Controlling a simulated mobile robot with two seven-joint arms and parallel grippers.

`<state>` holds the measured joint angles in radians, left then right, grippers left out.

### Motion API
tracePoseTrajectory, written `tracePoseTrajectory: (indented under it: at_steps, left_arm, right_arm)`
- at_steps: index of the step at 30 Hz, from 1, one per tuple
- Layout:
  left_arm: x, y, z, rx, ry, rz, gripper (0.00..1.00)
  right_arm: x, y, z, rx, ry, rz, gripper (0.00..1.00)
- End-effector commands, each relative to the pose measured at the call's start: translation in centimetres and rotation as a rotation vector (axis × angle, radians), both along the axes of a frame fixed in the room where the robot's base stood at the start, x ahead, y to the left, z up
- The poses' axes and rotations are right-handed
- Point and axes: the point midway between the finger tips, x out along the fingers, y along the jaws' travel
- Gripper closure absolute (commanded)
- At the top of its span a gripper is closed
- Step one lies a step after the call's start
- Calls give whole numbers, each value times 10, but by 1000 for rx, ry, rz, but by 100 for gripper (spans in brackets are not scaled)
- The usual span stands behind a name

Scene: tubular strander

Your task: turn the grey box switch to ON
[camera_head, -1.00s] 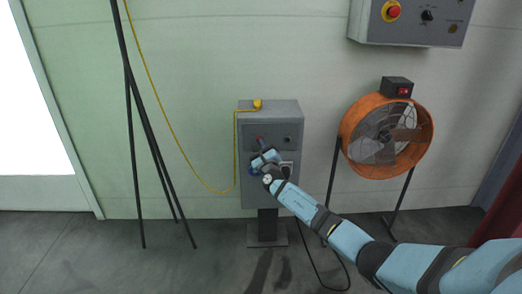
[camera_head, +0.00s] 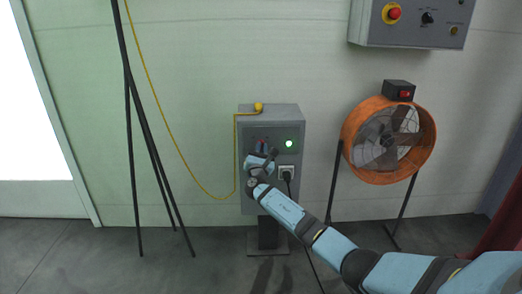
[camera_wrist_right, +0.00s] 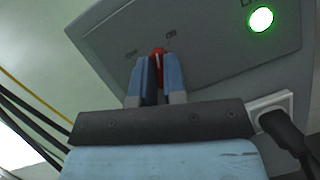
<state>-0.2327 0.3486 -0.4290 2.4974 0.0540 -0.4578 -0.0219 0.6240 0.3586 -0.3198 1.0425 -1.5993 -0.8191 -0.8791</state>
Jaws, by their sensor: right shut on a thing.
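The grey box (camera_head: 294,114) stands on a post against the wall. Its switch has a red handle (camera_wrist_right: 158,52), seen in the right wrist view between two small labels; the text is hard to read. My right gripper (camera_head: 262,146) is at the box front, and in the wrist view its fingers (camera_wrist_right: 157,78) are shut on the red handle. The fingers hide most of the switch. A round lamp (camera_head: 289,143) on the box glows green, also in the wrist view (camera_wrist_right: 260,19). My left gripper is not in view.
A socket with a black plug (camera_head: 287,173) sits right of my gripper. An orange fan (camera_head: 348,133) stands to the right, below a wall panel (camera_head: 370,26). A yellow cable (camera_head: 163,112) and dark stand legs (camera_head: 133,150) are to the left.

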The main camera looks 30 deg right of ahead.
Motion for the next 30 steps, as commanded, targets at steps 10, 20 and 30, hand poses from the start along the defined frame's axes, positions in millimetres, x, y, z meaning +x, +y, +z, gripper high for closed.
tracePoseTrajectory:
  at_steps: [10,20,30]
  left_arm:
    - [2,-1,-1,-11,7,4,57]
    - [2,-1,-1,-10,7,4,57]
    - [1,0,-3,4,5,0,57]
  right_arm:
    - [0,2,-1,246,-148,1,100]
    - [0,1,-1,375,-228,-1,100]
    - [0,2,-1,410,-249,0,100]
